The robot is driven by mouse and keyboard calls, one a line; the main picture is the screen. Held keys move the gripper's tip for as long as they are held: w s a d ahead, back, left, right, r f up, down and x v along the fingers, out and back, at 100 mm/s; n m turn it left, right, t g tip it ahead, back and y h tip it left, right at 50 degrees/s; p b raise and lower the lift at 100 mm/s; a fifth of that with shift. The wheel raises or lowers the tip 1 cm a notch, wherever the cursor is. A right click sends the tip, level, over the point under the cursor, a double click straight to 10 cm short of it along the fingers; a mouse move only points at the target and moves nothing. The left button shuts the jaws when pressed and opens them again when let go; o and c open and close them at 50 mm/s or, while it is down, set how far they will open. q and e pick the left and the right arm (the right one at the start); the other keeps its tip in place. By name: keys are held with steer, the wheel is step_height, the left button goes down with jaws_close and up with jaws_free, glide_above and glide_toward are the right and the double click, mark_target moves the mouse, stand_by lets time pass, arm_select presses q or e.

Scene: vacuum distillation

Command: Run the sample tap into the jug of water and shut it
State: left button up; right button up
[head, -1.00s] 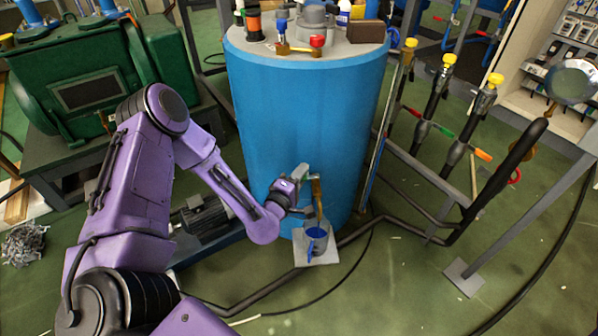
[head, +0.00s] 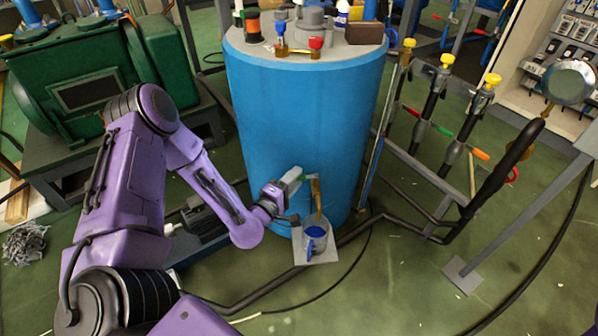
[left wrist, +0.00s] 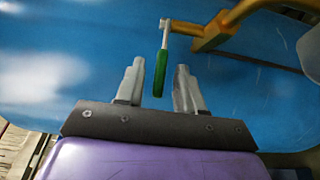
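The sample tap is a brass pipe (head: 317,200) low on the front of the blue drum (head: 300,110); its brass body also shows in the left wrist view (left wrist: 222,28). A green lever handle (left wrist: 162,72) hangs from the tap. My left gripper (left wrist: 160,85) is open, its two fingers apart, with the lower end of the handle in the gap between them in the picture. I see no finger touching it. In the head view the left gripper (head: 293,182) is just left of the tap. The clear jug (head: 315,239), with blue inside, stands below the tap. My right gripper is out of view.
The jug stands on a grey plate (head: 325,257) on the floor. A dark pipe (head: 375,219) runs close by. A green machine (head: 95,85) stands at the left. Yellow-topped valves (head: 440,85) stand at the right. The green floor in front is mostly clear.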

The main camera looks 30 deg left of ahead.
arm_select(q)
steer(key=s, duration=0.7)
steer(key=shift+s, duration=0.15)
steer(key=s+d+f+m+g+y, duration=0.1)
steer(key=s+f+m+g, duration=0.25)
steer(key=f, duration=0.25)
steer(key=s+d+f+m+g+y, duration=0.1)
steer(key=s+f+m+g, duration=0.25)
steer(key=f+g, duration=0.2)
steer(key=s+f+m+g+y, duration=0.1)
steer(key=s+f+m+g, duration=0.15)
steer(key=s, duration=0.55)
steer(key=s+f+m+g+y, duration=0.1)
steer(key=s+f+m+g, duration=0.15)
steer(key=s, duration=0.45)
step_height(320, 180, up, 21)
steer(key=n+p, duration=0.1)
steer(key=p, duration=2.1)
steer(key=shift+d+g, duration=0.2)
steer(key=shift+g, duration=0.2)
